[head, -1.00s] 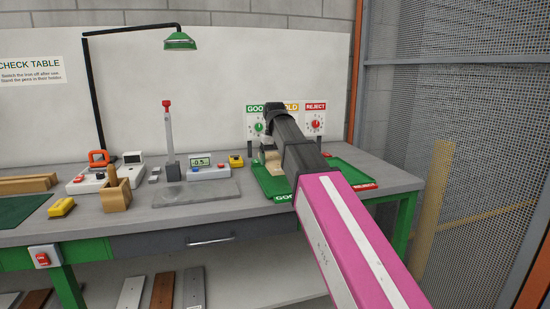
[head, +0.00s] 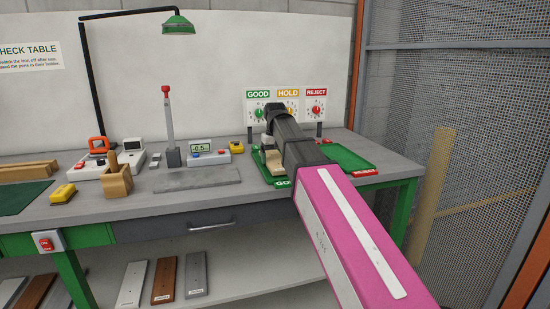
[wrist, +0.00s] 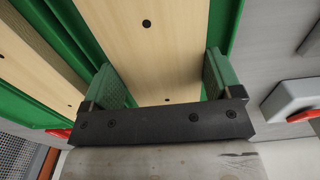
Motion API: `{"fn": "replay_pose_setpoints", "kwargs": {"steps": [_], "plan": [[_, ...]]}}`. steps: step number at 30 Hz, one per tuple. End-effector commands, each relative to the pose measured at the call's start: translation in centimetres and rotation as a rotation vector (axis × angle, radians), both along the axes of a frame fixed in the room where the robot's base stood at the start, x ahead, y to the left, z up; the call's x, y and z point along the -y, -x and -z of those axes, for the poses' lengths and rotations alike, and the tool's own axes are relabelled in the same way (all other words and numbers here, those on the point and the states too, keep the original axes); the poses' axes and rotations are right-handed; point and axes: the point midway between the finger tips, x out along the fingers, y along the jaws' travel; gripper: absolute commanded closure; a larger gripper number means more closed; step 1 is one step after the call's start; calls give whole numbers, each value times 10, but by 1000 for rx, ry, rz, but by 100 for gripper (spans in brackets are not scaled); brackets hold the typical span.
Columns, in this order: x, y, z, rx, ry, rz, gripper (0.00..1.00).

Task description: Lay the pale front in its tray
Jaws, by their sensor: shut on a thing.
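The pale front (wrist: 160,45) is a light wooden board with dark screw holes. My gripper (wrist: 163,80) is shut on it, with a green pad against each long edge. Green tray surfaces show on both sides of the board in the wrist view. In the head view a pale wooden end (head: 270,165) shows at the green tray (head: 257,166) under the GOOD sign, partly hidden by my arm. I cannot tell whether the held board touches the tray floor. My gripper's fingers are hidden in the head view.
Another pale board (wrist: 35,60) lies beside the held one in the wrist view. A green tray (head: 350,157) with a red label is to the right. A meter (head: 205,148), a grey plate (head: 196,180) and the sign panel (head: 288,93) stand nearby.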

Motion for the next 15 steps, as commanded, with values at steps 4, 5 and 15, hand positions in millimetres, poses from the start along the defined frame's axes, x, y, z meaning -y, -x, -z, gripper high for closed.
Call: {"fn": "replay_pose_setpoints", "kwargs": {"steps": [4,5,15], "plan": [[0,0,1,0,0,0,49],[0,0,1,0,0,0,49],[0,0,5,0,0,0,49]]}}
